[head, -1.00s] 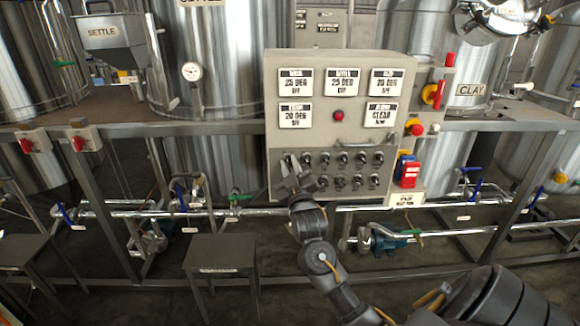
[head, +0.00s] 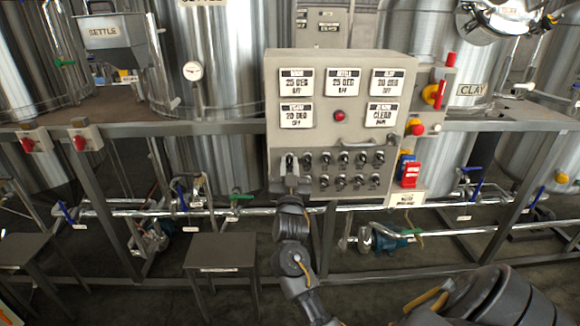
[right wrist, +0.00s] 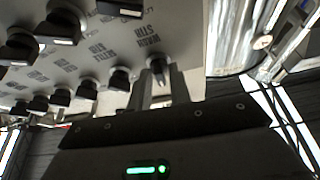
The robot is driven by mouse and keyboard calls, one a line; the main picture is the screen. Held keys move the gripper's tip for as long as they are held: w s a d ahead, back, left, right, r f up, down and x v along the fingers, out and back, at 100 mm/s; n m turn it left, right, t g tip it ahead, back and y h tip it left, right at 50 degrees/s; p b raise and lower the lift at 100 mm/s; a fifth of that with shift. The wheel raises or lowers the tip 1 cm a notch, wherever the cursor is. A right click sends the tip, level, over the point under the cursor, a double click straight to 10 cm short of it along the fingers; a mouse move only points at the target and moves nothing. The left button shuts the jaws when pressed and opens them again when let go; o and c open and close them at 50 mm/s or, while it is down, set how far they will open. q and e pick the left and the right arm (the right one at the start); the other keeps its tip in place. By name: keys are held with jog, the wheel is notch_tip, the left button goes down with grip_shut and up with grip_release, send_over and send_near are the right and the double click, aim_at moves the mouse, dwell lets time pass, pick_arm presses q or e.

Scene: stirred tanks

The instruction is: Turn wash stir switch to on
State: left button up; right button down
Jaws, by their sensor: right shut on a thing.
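The grey control panel (head: 274,140) stands in the middle of the head view, with two rows of small black switches below its displays. My right gripper (head: 290,172) is at the left end of the switch rows. In the right wrist view the panel is upside down and my right gripper (right wrist: 158,88) has its fingers around the wash stir switch (right wrist: 158,66), shut on it. The label beside this switch reads wash stir. In the head view the gripper largely covers the switch. My left gripper is not in view.
Several other black switches sit close to the right of the gripper, such as one knob (head: 325,159). A red lamp (head: 339,116), a handle (head: 362,141) and a red emergency button (head: 416,128) are higher or farther right. A dark stool (head: 220,250) stands at lower left.

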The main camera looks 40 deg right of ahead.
jog(key=m+g+h, duration=0.1)
jog(key=m, duration=0.1)
jog(key=shift+a+m, duration=0.1)
jog(key=shift+m, duration=0.2)
jog(key=m+g+h, duration=0.1)
jog(key=m, duration=0.1)
jog(key=shift+w+m, duration=0.1)
jog(key=shift+m, duration=0.3)
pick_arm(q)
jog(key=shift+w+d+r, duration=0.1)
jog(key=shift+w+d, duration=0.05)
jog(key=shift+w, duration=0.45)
pick_arm(e)
jog(key=shift+m+g, duration=0.5)
jog(key=shift+m, duration=0.3)
jog(key=shift+r, duration=0.1)
jog(key=c, duration=1.5)
grip_release()
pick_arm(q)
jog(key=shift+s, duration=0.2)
